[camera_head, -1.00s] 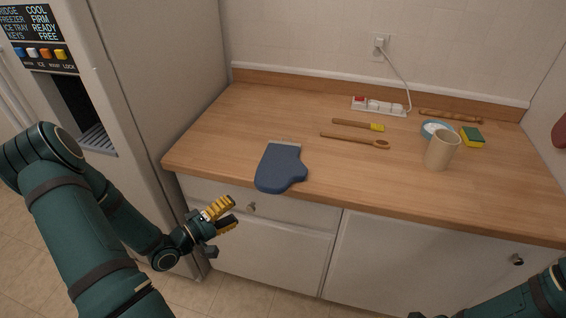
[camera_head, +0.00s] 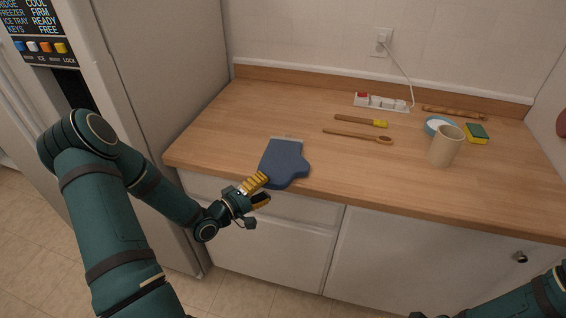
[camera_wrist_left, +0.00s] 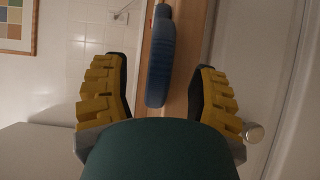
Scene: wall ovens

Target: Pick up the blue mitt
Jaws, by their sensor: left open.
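The blue mitt (camera_head: 283,163) lies flat on the wooden counter, its rounded end at the front edge. My left gripper (camera_head: 262,190) is open and empty, just in front of the counter edge at the mitt's front left. In the left wrist view the mitt (camera_wrist_left: 160,62) shows edge-on between the two yellow-padded fingers of my left gripper (camera_wrist_left: 157,92), and I see no contact. My right arm (camera_head: 520,300) shows only in part at the lower right of the head view; its fingers are not clearly visible.
On the counter (camera_head: 225,135) are a beige cup (camera_head: 445,147), a wooden spoon (camera_head: 355,136), a yellow-tipped brush (camera_head: 360,121), a sponge (camera_head: 477,133) and a power strip (camera_head: 381,102). A fridge (camera_head: 165,75) stands at left. Drawers with knobs are below the counter.

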